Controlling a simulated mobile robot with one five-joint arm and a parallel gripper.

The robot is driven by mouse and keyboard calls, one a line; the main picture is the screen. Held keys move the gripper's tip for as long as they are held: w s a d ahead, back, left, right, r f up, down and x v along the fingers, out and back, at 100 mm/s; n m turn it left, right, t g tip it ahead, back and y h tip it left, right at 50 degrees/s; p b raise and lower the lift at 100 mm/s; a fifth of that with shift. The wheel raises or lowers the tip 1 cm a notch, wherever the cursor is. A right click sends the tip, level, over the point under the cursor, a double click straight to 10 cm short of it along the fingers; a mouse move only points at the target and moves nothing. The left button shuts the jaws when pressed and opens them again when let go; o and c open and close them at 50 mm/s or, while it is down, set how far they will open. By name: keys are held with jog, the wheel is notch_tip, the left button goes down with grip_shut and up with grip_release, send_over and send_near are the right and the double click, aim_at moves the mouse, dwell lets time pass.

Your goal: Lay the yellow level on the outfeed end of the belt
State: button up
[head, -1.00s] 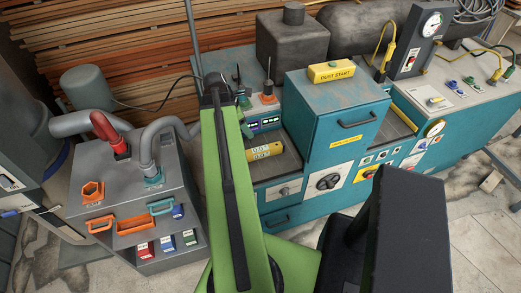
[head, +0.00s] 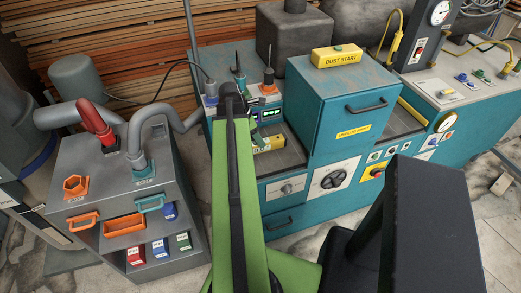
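The yellow level (head: 270,146), with small displays, lies on the grey belt (head: 288,158) left of the teal machine hood. The belt shows again right of the hood (head: 390,122); which end is the outfeed I cannot tell. My green arm reaches up the middle of the head view. My gripper (head: 254,122) is at its far end, above and close to the left end of the level, which it partly covers. The fingers are small and mostly hidden, so I cannot tell whether they are open or touching the level.
The teal hood (head: 338,110) stands between the two belt stretches, with a yellow DUST START box (head: 337,56) on top. Upright tools (head: 268,70) stand behind the left belt. A grey cabinet (head: 125,190) with hoses is at left. A yellow strip (head: 412,115) lies along the right belt.

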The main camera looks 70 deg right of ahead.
jog(key=b+x, duration=0.2)
jog(key=x, duration=0.1)
jog(key=b+x, duration=0.1)
jog(key=b, duration=0.1)
jog(key=shift+w+a+f, duration=0.15)
jog(key=shift+w+f, duration=0.1)
jog(key=shift+f, duration=0.3)
jog(key=shift+s+f, duration=0.1)
jog(key=shift+r, duration=0.2)
grip_shut()
